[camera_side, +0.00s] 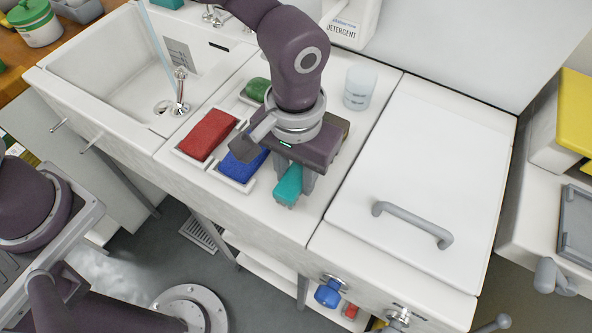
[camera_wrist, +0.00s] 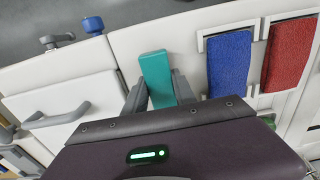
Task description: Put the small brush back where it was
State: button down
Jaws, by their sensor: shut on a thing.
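The small brush (camera_side: 288,186) is a teal, block-like piece; no bristles show. It also shows in the wrist view (camera_wrist: 155,72), upright in the picture between the two grey fingers. My gripper (camera_side: 293,178) is shut on it over the white counter, to the right of the blue piece. I cannot tell whether the brush touches the counter. A blue piece (camera_side: 240,166) and a red piece (camera_side: 207,134) lie in light, bracket-like holders side by side. Both show right of the brush in the wrist view, blue (camera_wrist: 229,64) and red (camera_wrist: 289,52).
A green piece (camera_side: 257,88) lies behind the blue one. A translucent cup (camera_side: 360,88) and a detergent container (camera_side: 350,22) stand at the back. A white lid with a grey handle (camera_side: 412,226) is on the right, a sink (camera_side: 130,65) on the left. Counter near the front edge is bare.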

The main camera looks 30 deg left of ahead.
aim_at(296, 175)
jog(key=c, duration=1)
grip_release()
notch_tip(296, 175, up, 12)
jog(key=a+r+t+h, duration=0.1)
jog(key=a+r, duration=0.5)
jog(key=a, duration=0.3)
jog(key=s+a+t, duration=0.1)
jog(key=s+a, duration=0.3)
jog(key=a, duration=0.1)
jog(key=s+a+r+t, duration=0.1)
jog(key=s+a+t, duration=0.1)
jog(key=s+a, duration=0.2)
jog(key=s+a+t+y, duration=0.1)
jog(key=s+a, duration=0.3)
jog(key=a, duration=0.3)
jog(key=shift+s+a+r+t, duration=0.2)
jog(key=shift+a+r+t, duration=0.1)
jog(key=shift+r, duration=0.1)
